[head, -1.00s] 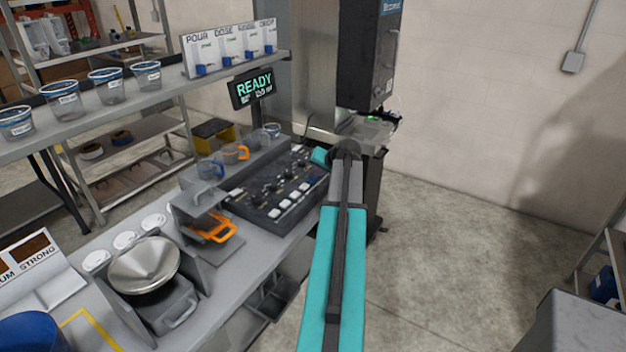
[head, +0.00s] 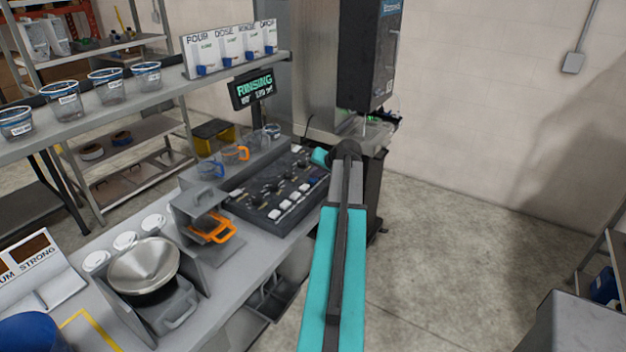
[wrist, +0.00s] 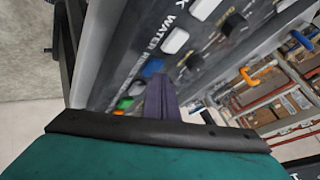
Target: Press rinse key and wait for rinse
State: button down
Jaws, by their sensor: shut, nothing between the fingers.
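The dark control panel (head: 275,190) with white keys and knobs sits on the bench. It also fills the upper middle of the wrist view (wrist: 135,60), with a blue key (wrist: 153,67), a green key (wrist: 125,103) and partly readable "WATER" lettering. My gripper (wrist: 160,98) is shut and empty, its tips close to the panel near the blue and green keys. Whether the tips touch a key, and which key is rinse, I cannot tell. In the head view my arm hides the fingertips. The display (head: 254,88) reads "RINSING" in green.
A tall dark dispenser (head: 368,55) stands behind my arm, with a green light below it. A shelf edge (head: 140,100) with several labelled cups runs along the left. An orange-handled pitcher (head: 212,228) and a metal bowl (head: 143,268) stand on the bench.

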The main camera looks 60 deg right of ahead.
aim_at(315, 181)
jog(key=shift+r, duration=0.7)
jog(key=shift+r+p, duration=1.3)
jog(key=shift+r, duration=1.2)
jog(key=shift+s, duration=0.15)
